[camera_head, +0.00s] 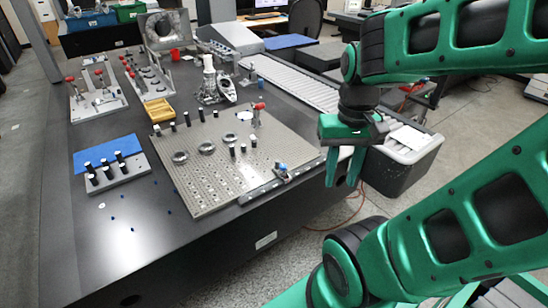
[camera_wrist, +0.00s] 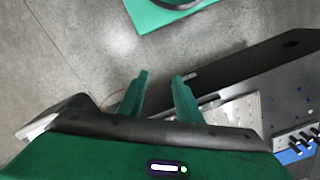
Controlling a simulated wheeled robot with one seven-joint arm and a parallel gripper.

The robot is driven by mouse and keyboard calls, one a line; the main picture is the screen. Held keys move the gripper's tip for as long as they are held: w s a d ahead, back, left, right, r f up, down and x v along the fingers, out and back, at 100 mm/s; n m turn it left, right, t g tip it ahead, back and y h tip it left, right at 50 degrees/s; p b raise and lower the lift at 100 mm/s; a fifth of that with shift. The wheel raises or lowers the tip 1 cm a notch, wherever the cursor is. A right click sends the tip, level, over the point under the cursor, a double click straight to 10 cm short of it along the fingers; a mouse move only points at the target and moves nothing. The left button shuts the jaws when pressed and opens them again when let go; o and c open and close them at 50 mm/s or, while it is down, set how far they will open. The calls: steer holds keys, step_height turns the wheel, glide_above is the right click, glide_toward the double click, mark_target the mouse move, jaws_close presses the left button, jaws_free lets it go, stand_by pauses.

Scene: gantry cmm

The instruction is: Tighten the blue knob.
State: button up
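The blue knob (camera_head: 282,167) is small and sits on a metal fixture at the front right edge of the perforated plate (camera_head: 205,190). My gripper (camera_head: 343,175) is to the right of the knob, beyond the table's edge, apart from it and pointing down. Its two green fingers are spread with nothing between them. They also show in the wrist view (camera_wrist: 160,78), over the floor. I cannot make out the knob in the wrist view.
A red-topped part (camera_head: 258,106) and several black pins stand on the plate. A block of black pegs (camera_head: 118,177) is on the left of the dark table (camera_head: 120,245). A grey bin (camera_head: 400,170) stands on the floor behind my gripper.

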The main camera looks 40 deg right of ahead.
steer(key=shift+o, duration=0.6)
steer(key=shift+d, duration=0.25)
steer(key=shift+o, duration=0.4)
steer(key=shift+s+r, duration=0.2)
steer(key=shift+s, duration=0.2)
steer(key=n, duration=0.6)
glide_above(283, 166)
step_height(283, 166, down, 7)
step_height(283, 166, down, 10)
steer(key=shift+w+f, duration=0.1)
jaws_close()
